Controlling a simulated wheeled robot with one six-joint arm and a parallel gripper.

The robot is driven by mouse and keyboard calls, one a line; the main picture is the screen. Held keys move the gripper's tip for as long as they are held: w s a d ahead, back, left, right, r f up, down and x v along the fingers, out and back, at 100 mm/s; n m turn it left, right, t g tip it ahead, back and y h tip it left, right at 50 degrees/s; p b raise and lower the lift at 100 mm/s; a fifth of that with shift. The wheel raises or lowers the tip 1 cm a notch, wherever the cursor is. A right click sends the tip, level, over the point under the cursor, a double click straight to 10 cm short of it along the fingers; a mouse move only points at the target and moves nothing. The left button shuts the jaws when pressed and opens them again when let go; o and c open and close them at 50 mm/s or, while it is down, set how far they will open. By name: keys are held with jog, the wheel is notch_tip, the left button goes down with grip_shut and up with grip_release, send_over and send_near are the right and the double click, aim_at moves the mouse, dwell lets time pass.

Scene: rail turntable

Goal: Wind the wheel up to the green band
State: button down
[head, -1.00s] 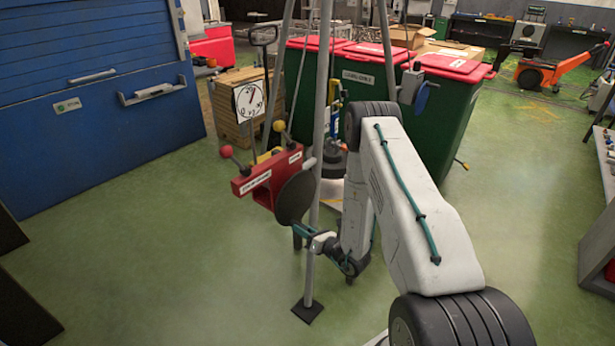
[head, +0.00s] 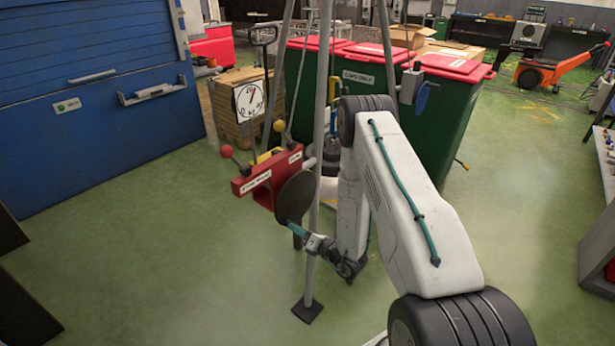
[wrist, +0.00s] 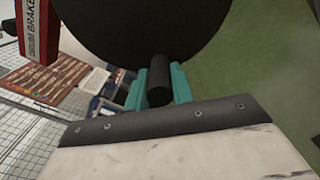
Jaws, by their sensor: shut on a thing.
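The wheel (head: 297,196) is a dark disc on the side of a red winch housing (head: 268,178), which is mounted on a grey tripod leg. My gripper (head: 298,231) is at the wheel's lower edge. In the wrist view the wheel (wrist: 145,30) fills the top, and a short black handle (wrist: 158,88) stands out from it. The teal fingers of my gripper (wrist: 158,92) are shut around that handle. I cannot make out a green band.
Grey tripod legs (head: 318,110) stand close beside my arm. Green bins with red lids (head: 440,110) stand behind. The green floor (head: 150,230) at left is clear.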

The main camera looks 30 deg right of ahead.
jog(key=shift+a, duration=0.1)
jog(key=shift+s+a+r+m, duration=0.15)
jog(key=shift+a+r+m, duration=0.2)
jog(key=shift+r+m, duration=0.4)
jog(key=shift+s+a+r+m, duration=0.15)
jog(key=shift+a+r+m, duration=0.25)
jog(key=shift+m, duration=0.55)
jog(key=c, duration=1)
grip_release()
jog(key=shift+d, duration=0.1)
jog(key=v, duration=0.8)
